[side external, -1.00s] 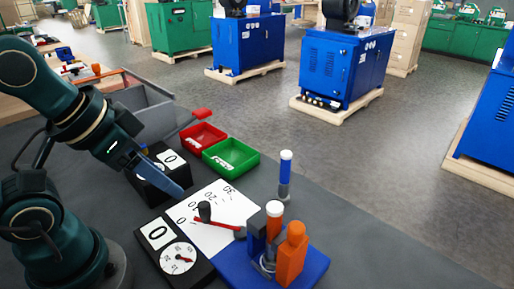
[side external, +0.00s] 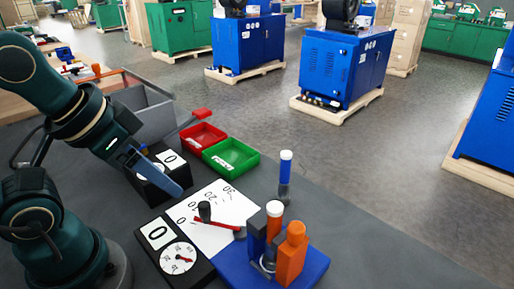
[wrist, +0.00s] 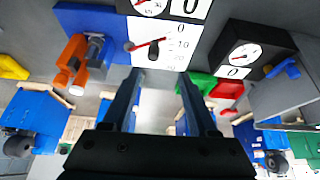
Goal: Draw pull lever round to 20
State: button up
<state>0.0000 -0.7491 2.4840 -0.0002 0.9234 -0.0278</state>
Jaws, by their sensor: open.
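The pull lever (side external: 218,223) is a thin red arm with a black knob (side external: 204,209), lying over a white sheet (side external: 222,239) marked 0, 10, 20 and 30. Its free end lies towards the 0 end of the scale. The lever (wrist: 148,44) also shows in the wrist view, its tip beside the low numbers. My gripper (side external: 180,192) hangs above and behind the sheet, left of the knob in the side view and apart from it. In the wrist view my gripper (wrist: 161,75) has its two fingers spread with nothing between them.
A black dial box (side external: 178,255) with a 0 card stands in front, another (side external: 150,186) behind. A blue base (side external: 232,262) holds an orange clamp piece (side external: 292,250). Red (side external: 203,137) and green (side external: 231,156) bins and a grey bin (side external: 152,118) stand behind.

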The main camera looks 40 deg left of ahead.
jog(key=w+r+g, duration=0.1)
jog(key=n+g, duration=0.2)
jog(key=g, duration=0.2)
send_over(204, 204)
jog(key=f, duration=0.2)
jog(key=shift+s+a+f, duration=0.15)
jog(key=shift+s+f, duration=0.05)
jog(key=shift+f, duration=0.1)
jog(key=shift+w+f+m, duration=0.2)
jog(key=shift+f+m, duration=0.1)
jog(key=shift+f, duration=0.35)
jog(key=shift+g, duration=0.3)
jog(key=shift+f, duration=2.7)
grip_shut()
